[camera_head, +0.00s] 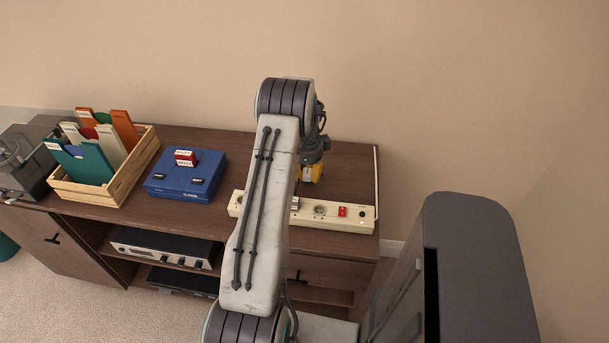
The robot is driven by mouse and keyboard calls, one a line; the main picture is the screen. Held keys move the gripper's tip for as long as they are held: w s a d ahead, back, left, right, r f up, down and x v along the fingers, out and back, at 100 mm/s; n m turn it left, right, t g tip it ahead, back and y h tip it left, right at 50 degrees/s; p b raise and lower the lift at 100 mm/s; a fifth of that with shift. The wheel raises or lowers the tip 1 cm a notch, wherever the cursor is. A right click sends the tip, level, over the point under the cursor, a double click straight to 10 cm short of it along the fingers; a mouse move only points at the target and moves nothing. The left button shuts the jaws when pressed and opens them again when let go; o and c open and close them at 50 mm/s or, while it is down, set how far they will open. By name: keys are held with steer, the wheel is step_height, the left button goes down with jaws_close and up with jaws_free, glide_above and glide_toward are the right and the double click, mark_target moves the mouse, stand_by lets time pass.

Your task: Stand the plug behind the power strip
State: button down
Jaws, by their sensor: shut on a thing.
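The cream power strip (331,221) lies along the front part of the brown cabinet top, with round sockets and a red switch. My arm crosses in front of it and hides part of its left half. My gripper (313,165) hangs beyond the strip, pointing down. It is shut on a yellow block, which I take to be the plug (311,174). The plug is behind the strip in the picture, partly hidden by my arm. I cannot tell whether its lower end touches the cabinet top.
A blue box (184,191) with a red block on it stands left of the strip. Further left is a wooden crate (140,162) with coloured folders. The wall (400,80) rises behind the cabinet. Cabinet top (350,177) right of my gripper is clear.

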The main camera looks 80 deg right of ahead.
mark_target(307, 173)
steer(key=shift+f, duration=0.1)
steer(key=c, duration=0.9)
jaws_free()
steer(key=shift+c, duration=0.2)
step_height(307, 173, up, 12)
steer(key=shift+a+b, duration=0.35)
steer(key=shift+r, duration=0.2)
